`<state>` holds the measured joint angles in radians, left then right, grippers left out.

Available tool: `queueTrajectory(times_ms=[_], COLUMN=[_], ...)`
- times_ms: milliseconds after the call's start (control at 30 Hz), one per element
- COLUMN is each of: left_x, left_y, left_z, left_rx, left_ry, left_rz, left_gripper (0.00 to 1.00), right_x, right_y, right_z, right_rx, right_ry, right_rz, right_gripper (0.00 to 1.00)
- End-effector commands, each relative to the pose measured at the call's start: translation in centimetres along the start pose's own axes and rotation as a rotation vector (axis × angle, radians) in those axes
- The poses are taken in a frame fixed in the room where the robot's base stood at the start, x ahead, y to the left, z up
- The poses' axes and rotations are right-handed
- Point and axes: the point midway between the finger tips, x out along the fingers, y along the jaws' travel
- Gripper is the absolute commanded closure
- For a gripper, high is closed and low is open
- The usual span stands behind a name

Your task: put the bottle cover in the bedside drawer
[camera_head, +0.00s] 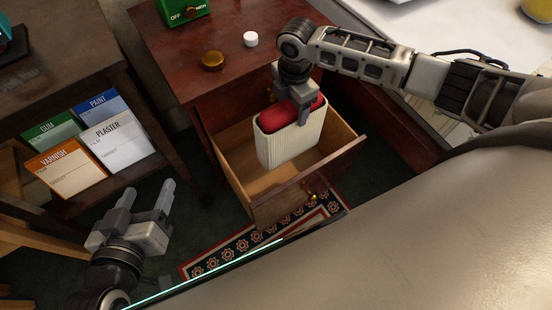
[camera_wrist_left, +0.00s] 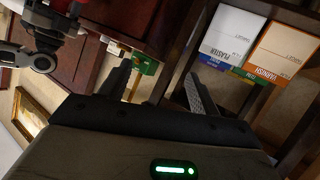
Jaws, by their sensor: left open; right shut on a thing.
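The bottle cover (camera_head: 289,137) is a cream ribbed sleeve with a red item showing in its top. My right gripper (camera_head: 299,108) is shut on its top edge and holds it upright in or just above the open bedside drawer (camera_head: 236,182). Whether its base touches the drawer floor is unclear. The drawer is pulled out of the dark red-brown bedside table (camera_head: 170,45) and its visible floor is bare. My left gripper (camera_head: 150,205) is open and empty, low at the left, apart from the drawer. It also shows in the left wrist view (camera_wrist_left: 155,90).
A brass lid (camera_head: 213,61), a white cap (camera_head: 250,39) and a green box (camera_head: 182,10) stand on the bedside table. A shelf at left holds several labelled cards, including a varnish card (camera_head: 66,171). A patterned rug (camera_head: 222,262) lies below the drawer.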

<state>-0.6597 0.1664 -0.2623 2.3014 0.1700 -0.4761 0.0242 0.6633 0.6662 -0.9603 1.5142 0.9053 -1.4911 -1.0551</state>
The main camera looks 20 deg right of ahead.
Motion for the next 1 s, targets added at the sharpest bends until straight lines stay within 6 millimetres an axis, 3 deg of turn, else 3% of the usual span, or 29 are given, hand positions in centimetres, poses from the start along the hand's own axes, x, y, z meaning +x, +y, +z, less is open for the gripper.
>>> queueTrajectory(times_ms=[33, 400, 600, 867, 1000], left_x=[0.8, 3.4, 4.1, 4.3, 4.4], left_y=[-0.1, 1.0, 1.6, 1.9, 2.2], left_z=[1.1, 4.1, 5.0, 5.2, 5.0], left_rx=[-0.004, -0.046, -0.063, -0.080, -0.118], left_ry=[0.013, 0.106, 0.140, 0.162, 0.186], left_rz=[0.013, 0.114, 0.159, 0.186, 0.211], left_gripper=[0.37, 0.37, 0.37, 0.37, 0.37], right_x=[1.9, 10.1, 13.0, 14.6, 16.8], right_y=[0.1, 0.1, 0.1, 0.1, 0.0], right_z=[0.0, 0.0, 0.0, 0.0, 0.0], right_rx=[0.000, 0.000, 0.001, 0.001, 0.001], right_ry=[0.000, 0.000, 0.000, 0.000, 0.001], right_rz=[0.002, 0.002, 0.003, 0.001, 0.000], right_gripper=[0.71, 0.71, 0.71, 0.71, 0.71])
